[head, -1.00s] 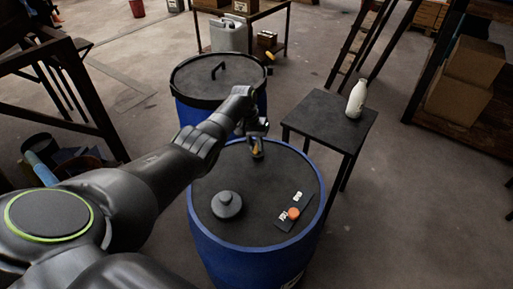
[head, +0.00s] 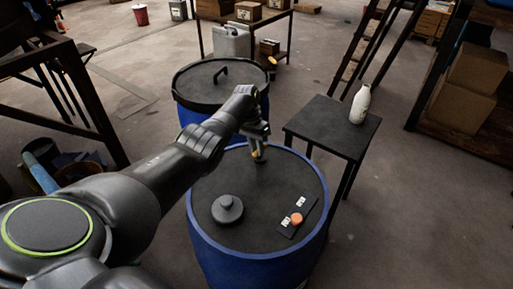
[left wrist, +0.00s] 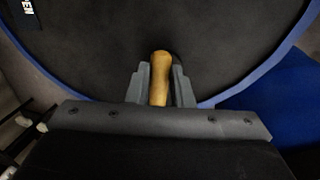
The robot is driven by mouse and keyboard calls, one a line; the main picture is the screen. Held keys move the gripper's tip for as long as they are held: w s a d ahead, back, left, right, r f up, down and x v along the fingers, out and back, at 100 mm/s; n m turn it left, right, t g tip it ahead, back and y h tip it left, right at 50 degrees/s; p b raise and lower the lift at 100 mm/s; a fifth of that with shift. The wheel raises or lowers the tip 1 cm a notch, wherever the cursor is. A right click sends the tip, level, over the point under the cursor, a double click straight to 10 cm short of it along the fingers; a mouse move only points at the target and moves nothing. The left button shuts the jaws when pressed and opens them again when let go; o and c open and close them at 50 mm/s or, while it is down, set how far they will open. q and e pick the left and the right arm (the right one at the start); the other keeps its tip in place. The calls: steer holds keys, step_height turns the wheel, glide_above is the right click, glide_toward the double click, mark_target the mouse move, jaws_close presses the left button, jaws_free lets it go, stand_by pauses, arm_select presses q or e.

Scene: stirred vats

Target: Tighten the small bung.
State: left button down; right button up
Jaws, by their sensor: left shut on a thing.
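The blue drum (head: 199,232) has a dark top. The small bung (left wrist: 160,75) shows in the left wrist view as a tan, rounded grip between the two grey fingers. My left gripper (head: 259,156) is at the back part of the drum top and is shut on this bung. In the head view the fingers mostly hide the bung, and how it sits in the top cannot be told. A larger dark round bung (head: 227,209) with a knob sits front left on the same top. My right gripper is not in view.
A dark plate (head: 288,233) with white labels and an orange knob (head: 297,219) lies on the drum top at right. A second drum (head: 190,92) with a handled lid stands behind. A small table (head: 310,117) at right holds a white bottle (head: 360,104).

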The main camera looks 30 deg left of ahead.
arm_select(q)
steer(key=c, duration=1.3)
jaws_free()
steer(key=a+r+b, duration=0.1)
steer(key=a+r, duration=0.2)
steer(key=r, duration=1.4)
steer(key=shift+w+a, duration=0.2)
steer(key=shift+w, duration=0.05)
